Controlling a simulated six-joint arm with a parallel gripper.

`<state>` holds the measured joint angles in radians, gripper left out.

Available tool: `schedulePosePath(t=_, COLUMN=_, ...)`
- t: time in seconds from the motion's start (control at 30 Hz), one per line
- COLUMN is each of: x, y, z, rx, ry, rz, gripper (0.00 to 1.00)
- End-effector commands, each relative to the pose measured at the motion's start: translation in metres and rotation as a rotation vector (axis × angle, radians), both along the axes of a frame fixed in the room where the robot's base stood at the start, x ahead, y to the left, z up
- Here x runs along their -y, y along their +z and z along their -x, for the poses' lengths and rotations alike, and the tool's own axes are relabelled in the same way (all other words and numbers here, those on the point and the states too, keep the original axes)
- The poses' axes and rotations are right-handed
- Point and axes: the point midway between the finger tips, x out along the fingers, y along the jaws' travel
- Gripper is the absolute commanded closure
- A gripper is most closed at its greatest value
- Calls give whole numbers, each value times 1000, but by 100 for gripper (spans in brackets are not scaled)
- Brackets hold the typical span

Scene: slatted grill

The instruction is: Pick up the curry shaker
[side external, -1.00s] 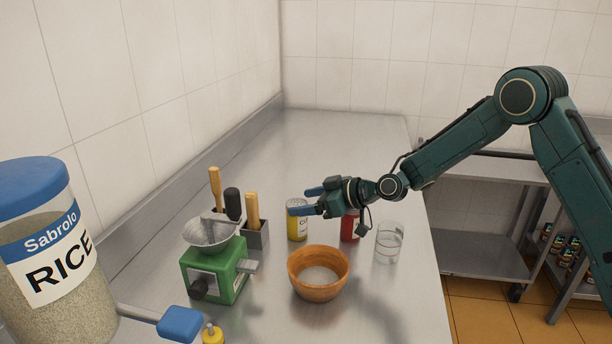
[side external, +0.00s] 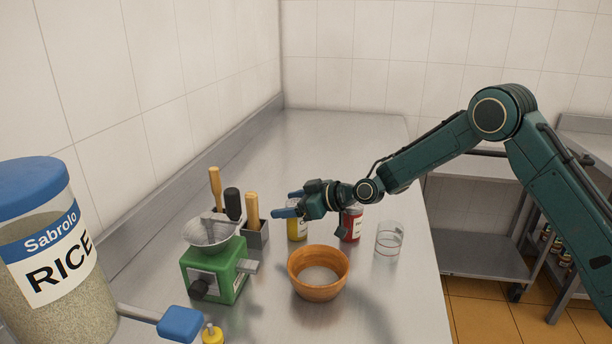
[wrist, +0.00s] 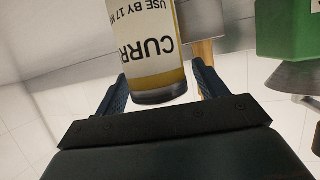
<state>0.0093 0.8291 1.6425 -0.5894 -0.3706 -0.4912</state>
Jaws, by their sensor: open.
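The curry shaker (side external: 297,228) is a yellow cylinder with a pale label, upright on the steel counter. In the side view my gripper (side external: 284,204) reaches in from the right at its upper part and hides its top. In the wrist view the curry shaker (wrist: 147,45) appears upside down, its label reading "CURR", with its dark end between the two blue fingers. My gripper (wrist: 162,85) is open, one finger on each side with a visible gap. I cannot tell if either finger touches it.
A red shaker (side external: 351,226) and a glass (side external: 389,240) stand to the right. A terracotta bowl (side external: 318,284) is in front. A green grinder (side external: 214,272) and a utensil holder (side external: 257,238) are to the left. The counter behind is clear.

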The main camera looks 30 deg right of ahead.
Motion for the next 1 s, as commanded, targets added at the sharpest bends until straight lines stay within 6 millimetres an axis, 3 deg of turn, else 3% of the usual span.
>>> schedulePosePath(t=0.37, x=0, y=0, z=0, rx=0, ry=0, rz=0, gripper=28)
schedulePosePath(t=0.63, x=0, y=0, z=0, rx=0, ry=0, rz=0, gripper=77)
schedulePosePath(t=1.0, x=0, y=3, z=0, rx=1, ry=0, rz=0, gripper=79)
